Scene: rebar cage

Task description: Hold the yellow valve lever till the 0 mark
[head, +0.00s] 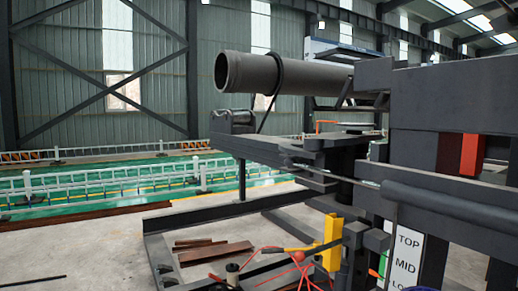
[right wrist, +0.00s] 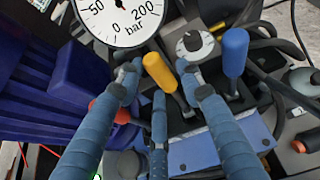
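In the right wrist view, the yellow valve lever (right wrist: 160,72) is a rounded handle, tilted, on a thin metal stem. My right gripper (right wrist: 160,72) has blue ribbed fingers, spread apart. One fingertip is to the left of the lever and one to the right, with gaps visible beside the handle. The third finger lies below it. Contact with the lever cannot be told. A white round gauge (right wrist: 121,14) at the top shows a 0 mark and "bar"; its upper part is cut off. Neither gripper can be made out in the head view.
A blue lever (right wrist: 235,52) and a dial knob (right wrist: 193,43) stand close to the right of the yellow lever. Dark cables and a blue block (right wrist: 55,90) crowd the sides. The head view shows a large pipe (head: 280,74), a yellow post (head: 332,242) and a TOP/MID sign (head: 407,258).

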